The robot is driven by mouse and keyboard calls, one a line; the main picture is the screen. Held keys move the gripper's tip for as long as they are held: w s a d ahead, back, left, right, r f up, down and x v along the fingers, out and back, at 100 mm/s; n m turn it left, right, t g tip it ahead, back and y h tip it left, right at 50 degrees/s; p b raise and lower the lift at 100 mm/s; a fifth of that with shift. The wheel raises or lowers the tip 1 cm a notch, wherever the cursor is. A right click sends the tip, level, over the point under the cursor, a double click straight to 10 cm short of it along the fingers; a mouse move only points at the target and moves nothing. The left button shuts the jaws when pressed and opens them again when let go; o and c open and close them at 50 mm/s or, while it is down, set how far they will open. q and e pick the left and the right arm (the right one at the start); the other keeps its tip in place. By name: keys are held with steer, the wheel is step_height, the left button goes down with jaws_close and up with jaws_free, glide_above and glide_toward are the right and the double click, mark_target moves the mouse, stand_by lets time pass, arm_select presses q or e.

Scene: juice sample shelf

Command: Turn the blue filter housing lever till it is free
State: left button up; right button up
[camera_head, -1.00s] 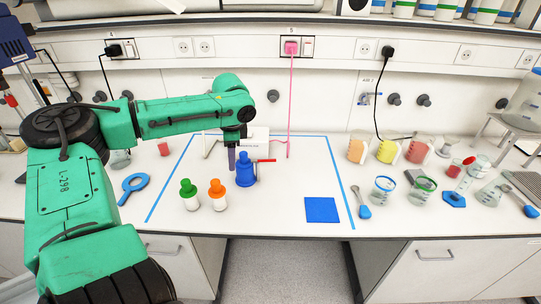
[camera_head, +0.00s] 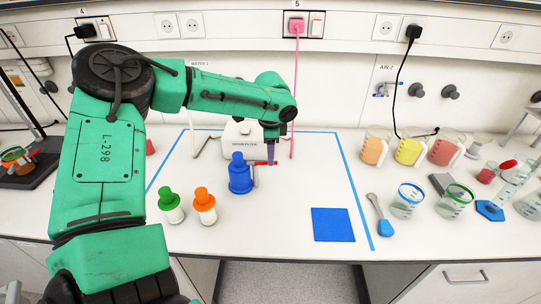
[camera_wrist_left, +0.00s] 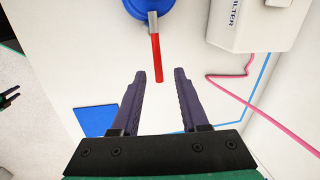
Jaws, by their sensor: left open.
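The blue filter housing (camera_head: 240,180) stands upright on the bench inside the blue tape outline. Its lever has a grey metal root and a red handle (camera_wrist_left: 156,58), pointing right in the head view. My left gripper (camera_head: 271,160) is beside the housing at the handle's outer end, pointing down. In the left wrist view the left gripper (camera_wrist_left: 161,74) is open and empty, and the handle's free end shows between its fingertips; contact cannot be told. A small dark two-pronged shape at that view's left edge may be my right gripper (camera_wrist_left: 9,96); its state is unclear.
A white vapor filter box (camera_head: 241,140) stands behind the housing, with a pink cable (camera_head: 294,90) to its right. Green-capped (camera_head: 171,208) and orange-capped (camera_head: 204,207) bottles stand front left. A flat blue square (camera_head: 333,225) lies front right; bench between is clear.

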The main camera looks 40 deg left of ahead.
arm_select(q)
steer(key=shift+w+a+f, duration=0.15)
steer(key=shift+f, duration=0.9)
steer(key=shift+s, duration=0.2)
steer(key=shift+w, duration=0.1)
jaws_close()
arm_select(e)
steer(key=shift+w+a+r, duration=0.15)
steer(key=shift+w+a, duration=0.3)
steer(key=shift+a, duration=0.1)
steer(key=shift+d, duration=0.15)
